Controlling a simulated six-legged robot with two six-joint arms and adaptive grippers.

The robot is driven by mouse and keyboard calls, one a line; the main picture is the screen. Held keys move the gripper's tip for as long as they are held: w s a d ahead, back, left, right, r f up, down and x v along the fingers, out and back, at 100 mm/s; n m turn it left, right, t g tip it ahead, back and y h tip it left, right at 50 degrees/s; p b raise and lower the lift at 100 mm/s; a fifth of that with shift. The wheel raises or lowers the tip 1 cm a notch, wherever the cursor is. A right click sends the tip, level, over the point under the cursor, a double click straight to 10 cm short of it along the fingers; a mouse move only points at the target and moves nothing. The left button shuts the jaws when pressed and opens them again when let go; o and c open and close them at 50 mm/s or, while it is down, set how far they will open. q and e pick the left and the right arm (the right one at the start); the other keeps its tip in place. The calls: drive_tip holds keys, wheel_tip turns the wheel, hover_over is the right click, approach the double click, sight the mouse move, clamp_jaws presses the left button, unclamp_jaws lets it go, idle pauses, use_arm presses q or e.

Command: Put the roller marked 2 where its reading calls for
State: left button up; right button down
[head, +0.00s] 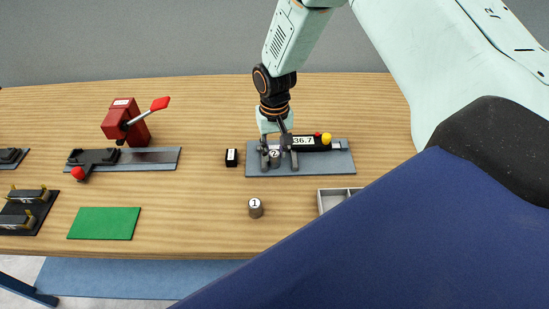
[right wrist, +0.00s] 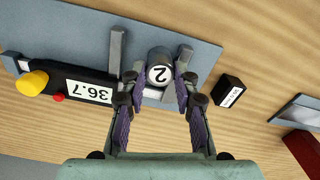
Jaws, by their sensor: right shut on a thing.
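The grey roller marked 2 (head: 274,153) stands on the blue-grey plate (head: 342,168) of a gauge, its label up. It also shows in the right wrist view (right wrist: 159,62), between my fingers. My right gripper (head: 277,150) is shut on this roller, one finger on each side. The gauge's black box (head: 315,146) has a display (head: 303,141) reading 36.7, with a yellow knob (head: 326,138) and a small red button. The roller marked 1 (head: 255,207) stands on the bare table, nearer the front. My left gripper is not in view.
A small black labelled block (head: 231,157) stands left of the gauge plate. A pale compartment tray (head: 335,191) is partly hidden by my arm. A green mat (head: 104,223), a red device with a lever (head: 125,122) and a black fixture (head: 27,211) lie left. The middle front is mostly clear.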

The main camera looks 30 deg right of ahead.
sight(272, 153)
drive_tip(key=shift+w+a, duration=0.2)
drive_tip(key=shift+w, duration=0.1)
wheel_tip(272, 153, up, 10)
drive_tip(key=shift+s+d, duration=0.25)
